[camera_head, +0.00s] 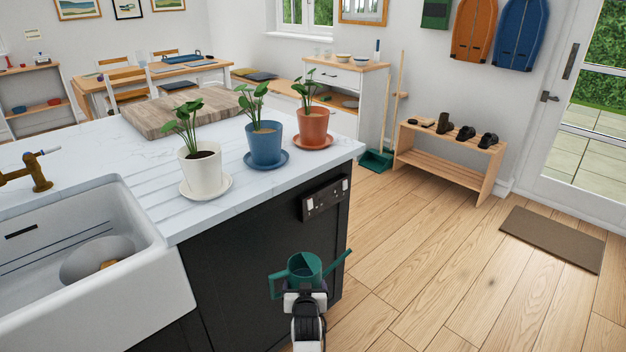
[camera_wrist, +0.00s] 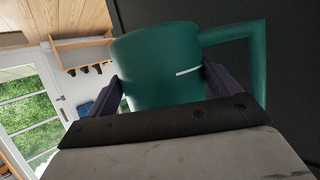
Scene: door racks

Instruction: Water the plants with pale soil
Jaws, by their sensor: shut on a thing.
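My gripper (camera_head: 304,287) is shut on a green watering can (camera_head: 304,266), held beside the dark cabinet front below the counter edge. The can also fills the middle of the wrist view (camera_wrist: 160,70), between the fingers. Three potted plants stand in a row on the white counter. The white pot (camera_head: 203,167) on the left has dark soil. The blue pot (camera_head: 265,144) in the middle and the terracotta pot (camera_head: 313,127) on the right show paler, tan soil. Each pot stands on a saucer. Whether the can holds water cannot be seen.
A white sink (camera_head: 165,262) with a brass tap (camera_head: 32,176) is at the left. A wooden board (camera_head: 185,112) lies behind the pots. A dark socket panel (camera_head: 325,197) is on the cabinet end. Wooden floor (camera_head: 430,260) at the right is open, up to a shoe bench (camera_head: 450,150).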

